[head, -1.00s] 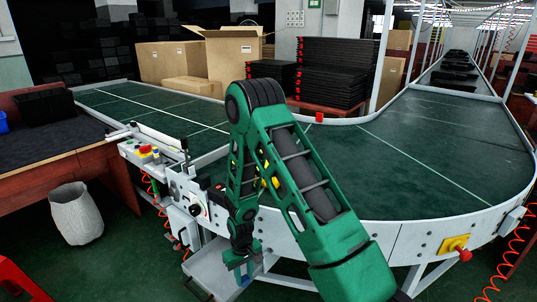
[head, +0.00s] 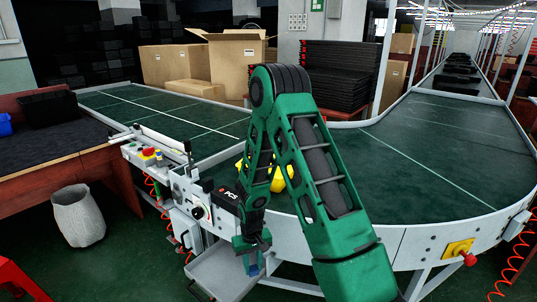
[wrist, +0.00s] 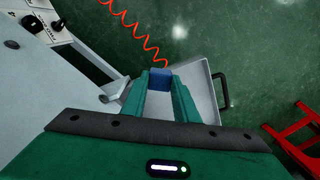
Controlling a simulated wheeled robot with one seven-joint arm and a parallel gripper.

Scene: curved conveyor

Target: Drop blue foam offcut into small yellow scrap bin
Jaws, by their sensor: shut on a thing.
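The blue foam offcut (wrist: 160,79) shows between my fingertips in the wrist view. My gripper (wrist: 160,84) is shut on it and points down. In the head view my gripper (head: 253,266) hangs low in front of the conveyor, over the grey tray at its side; the offcut is hard to make out there. A yellow object (head: 287,170), which looks like the small yellow scrap bin, stands on the green belt behind my arm. My arm hides much of it, and its inside cannot be seen.
The grey tray (head: 208,278) juts out below the control panel (head: 198,212). The curved conveyor (head: 440,165) has wide clear belt to the right. A white woven bin (head: 77,215) stands on the floor at left. Coiled red hoses hang nearby.

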